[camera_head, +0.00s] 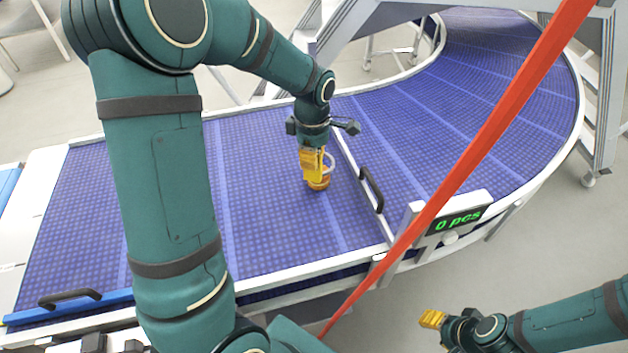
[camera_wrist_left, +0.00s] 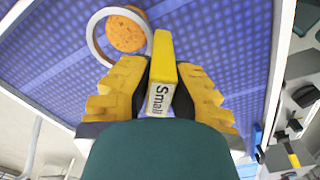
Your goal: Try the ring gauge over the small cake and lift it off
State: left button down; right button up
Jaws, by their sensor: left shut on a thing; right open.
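The small cake (camera_head: 319,184) is a round orange-brown piece lying on the blue belt. My left gripper (camera_head: 313,160) is above it, shut on the yellow handle of the ring gauge. The handle (camera_wrist_left: 163,66) is labelled "Small" and sits between the yellow fingers (camera_wrist_left: 160,85). The pale ring (camera_head: 331,163) shows beside the gripper, above the cake. In the left wrist view the cake (camera_wrist_left: 126,34) shows through the ring (camera_wrist_left: 93,42), off-centre toward its upper right. The ring appears apart from the cake. My right gripper (camera_head: 432,319) is open and empty, off the belt's front side.
The blue conveyor belt (camera_head: 270,150) curves away to the back right. A pale divider with a black handle (camera_head: 372,189) stands right of the cake. A counter display (camera_head: 459,219) reads "0 pcs". A red slanted bar (camera_head: 480,140) crosses the view. The belt left of the cake is clear.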

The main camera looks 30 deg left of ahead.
pick_arm(q)
jog(key=shift+r+p, duration=1)
jog(key=shift+r, duration=0.5)
